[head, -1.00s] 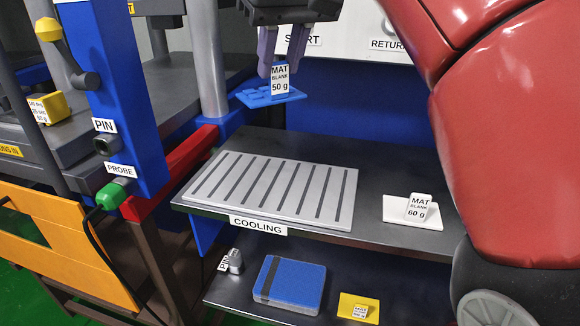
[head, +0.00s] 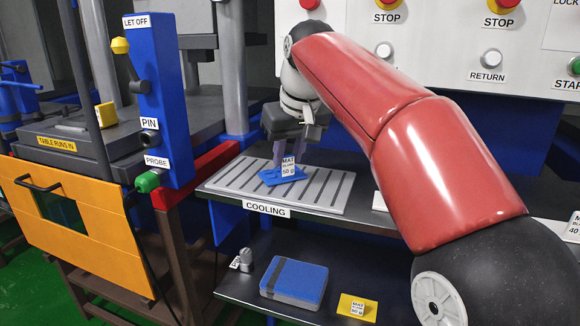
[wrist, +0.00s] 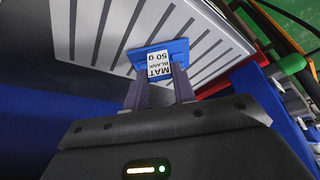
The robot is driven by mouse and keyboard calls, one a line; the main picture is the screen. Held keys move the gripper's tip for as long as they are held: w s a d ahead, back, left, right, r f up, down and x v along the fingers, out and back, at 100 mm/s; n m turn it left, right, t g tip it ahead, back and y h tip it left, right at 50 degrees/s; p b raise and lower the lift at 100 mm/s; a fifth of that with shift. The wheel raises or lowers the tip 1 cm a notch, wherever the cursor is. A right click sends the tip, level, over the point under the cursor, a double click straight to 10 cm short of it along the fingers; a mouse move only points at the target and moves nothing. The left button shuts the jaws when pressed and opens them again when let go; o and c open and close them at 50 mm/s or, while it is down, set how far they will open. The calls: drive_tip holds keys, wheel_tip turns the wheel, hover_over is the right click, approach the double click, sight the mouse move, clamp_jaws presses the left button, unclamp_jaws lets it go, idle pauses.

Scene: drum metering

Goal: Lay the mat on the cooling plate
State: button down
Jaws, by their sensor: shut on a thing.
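The mat is a small blue piece (head: 270,178) with an upright white tag reading "MAT BLANK 50 g" (head: 289,167). My gripper (head: 283,156) is shut on the mat's tag from above. The cooling plate (head: 327,195) is a light grey slotted slab on the dark shelf, labelled COOLING. The mat is over the plate's middle-left part, at or just above its surface; I cannot tell if it touches. In the wrist view the mat (wrist: 178,50) sits between the fingertips (wrist: 158,82), against the slotted plate (wrist: 100,30).
A blue block (head: 293,281) and a yellow mat with a tag (head: 357,307) lie on the lower shelf. An orange guard (head: 95,238) and blue post (head: 165,100) stand at left. Panel buttons are behind. My red arm hides the shelf's right part.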

drive_tip(key=shift+f, duration=0.15)
drive_tip(key=c, duration=1.1)
unclamp_jaws()
drive_tip(key=shift+c, duration=0.2)
drive_tip(key=p+v, duration=0.4)
drive_tip(key=v, duration=0.8)
drive_tip(key=shift+s+d, duration=0.15)
drive_tip(key=s+d+f+m, duration=0.1)
drive_tip(key=s+d+f, duration=0.3)
drive_tip(key=s+f, duration=0.3)
drive_tip(key=s+d+f+m+t+h, duration=0.1)
drive_tip(key=s+d+f+m, duration=0.1)
drive_tip(key=s+d+f, duration=0.2)
drive_tip(key=s+d+f+m, duration=0.2)
drive_tip(key=s+d+f, duration=0.3)
drive_tip(key=s+f, duration=0.5)
wheel_tip(320, 180, down, 7)
drive_tip(key=shift+s+f+t+h, duration=0.1)
drive_tip(key=shift+s+t+h, duration=0.2)
drive_tip(key=shift+h, duration=0.1)
